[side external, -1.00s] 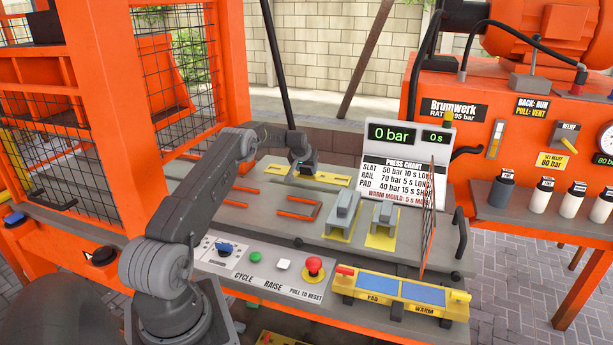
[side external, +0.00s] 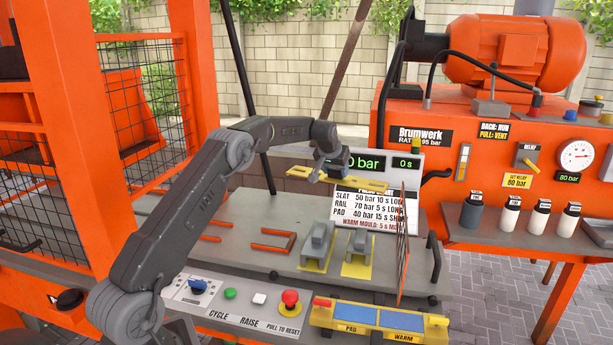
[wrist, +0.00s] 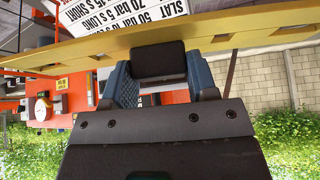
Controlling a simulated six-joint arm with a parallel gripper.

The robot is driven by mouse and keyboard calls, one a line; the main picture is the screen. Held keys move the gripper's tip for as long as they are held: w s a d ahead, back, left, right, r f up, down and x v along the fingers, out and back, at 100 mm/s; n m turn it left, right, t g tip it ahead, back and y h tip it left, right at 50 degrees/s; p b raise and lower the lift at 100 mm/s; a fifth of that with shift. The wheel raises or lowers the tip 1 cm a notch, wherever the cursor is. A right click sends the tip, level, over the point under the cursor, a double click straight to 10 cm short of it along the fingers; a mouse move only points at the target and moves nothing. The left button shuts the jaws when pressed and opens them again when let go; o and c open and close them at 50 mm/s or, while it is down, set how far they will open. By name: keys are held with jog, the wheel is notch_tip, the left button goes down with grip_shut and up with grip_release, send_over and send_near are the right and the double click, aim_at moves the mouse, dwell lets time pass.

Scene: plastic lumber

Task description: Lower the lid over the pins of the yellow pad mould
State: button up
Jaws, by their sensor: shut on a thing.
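The lid (side external: 350,182), a long narrow yellow plate with holes, hangs in the air in front of the display, roughly level. My gripper (side external: 323,173) is shut on its dark handle, which shows between my fingers in the wrist view (wrist: 158,62); the lid (wrist: 75,53) spans the picture there.
Two grey blocks on yellow bases (side external: 317,246) (side external: 357,254) stand on the grey bench (side external: 236,222), with red brackets (side external: 272,242) to their left. A red mesh guard (side external: 402,245) stands upright at right. The control panel's red button (side external: 290,300) is left of the mould.

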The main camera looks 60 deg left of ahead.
jog(key=w+d+r+m, duration=0.1)
jog(key=d+r, duration=0.1)
jog(key=d, duration=1.1)
jog(key=w+d+r, duration=0.1)
jog(key=d, duration=1.1)
jog(key=s+d+f+m+h, duration=0.1)
jog(key=s+d, duration=0.4)
jog(key=d, duration=0.8)
jog(key=s+d, duration=0.5)
jog(key=d, duration=0.8)
jog(key=s+a+f+n+y, duration=0.1)
jog(key=s+a+f+n, duration=0.1)
jog(key=a, duration=0.4)
jog(key=s+a+f+n+g+y, duration=0.1)
jog(key=s+a+f+n, duration=0.1)
jog(key=s+a+f, duration=0.2)
jog(key=shift+s+a+f, duration=0.4)
jog(key=shift+s+a, duration=0.25)
jog(key=shift+a, duration=0.4)
jog(key=shift+f, duration=3.4)
jog(key=shift+f, duration=0.55)
